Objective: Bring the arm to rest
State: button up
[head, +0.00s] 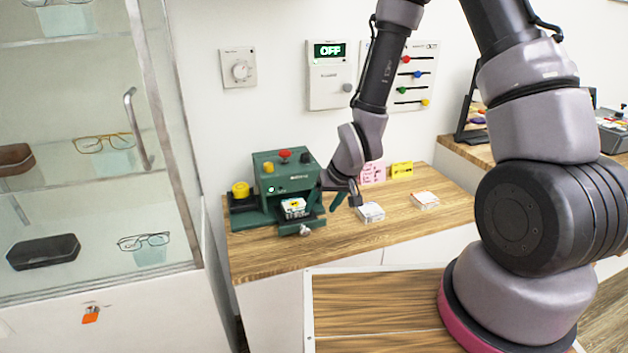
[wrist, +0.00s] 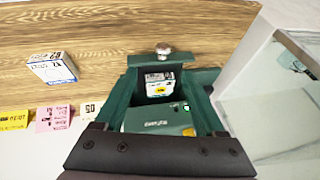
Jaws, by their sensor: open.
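My gripper (head: 346,200) is at the end of my arm, just right of a green machine (head: 283,172) on the wooden counter. In the wrist view its two dark green fingers stand apart, with the green machine (wrist: 160,120) seen between and beyond them. The gripper is open and nothing shows between the fingertips. In the head view the gripper is above the counter; I cannot tell how far it is from the machine. A small white box with a yellow mark (head: 293,207) sits in the front of the machine.
White boxes (head: 370,212) and (head: 425,200) lie on the counter (head: 270,257); pink and yellow cards (head: 402,169) stand behind. A glass cabinet with glasses (head: 143,241) is at left. A wall unit (head: 330,88) reads OFF, beside a slider panel (head: 412,75).

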jog(key=w+d+r+m+t+h, duration=0.15)
jog(key=d+r, duration=0.45)
jog(key=r, duration=0.6)
jog(key=d+r+m, duration=0.2)
jog(key=d+r, duration=0.4)
jog(key=r, duration=0.5)
jog(key=s+d+r+m+t, duration=0.1)
jog(key=s+d+r, duration=0.2)
jog(key=s+r, duration=0.3)
jog(key=s+d+r+m+t, duration=0.1)
jog(key=s+d+r+m, duration=0.1)
jog(key=s+d+r, duration=0.2)
jog(key=v, duration=0.6)
jog(key=shift+a+r, duration=0.2)
jog(key=shift+r, duration=0.1)
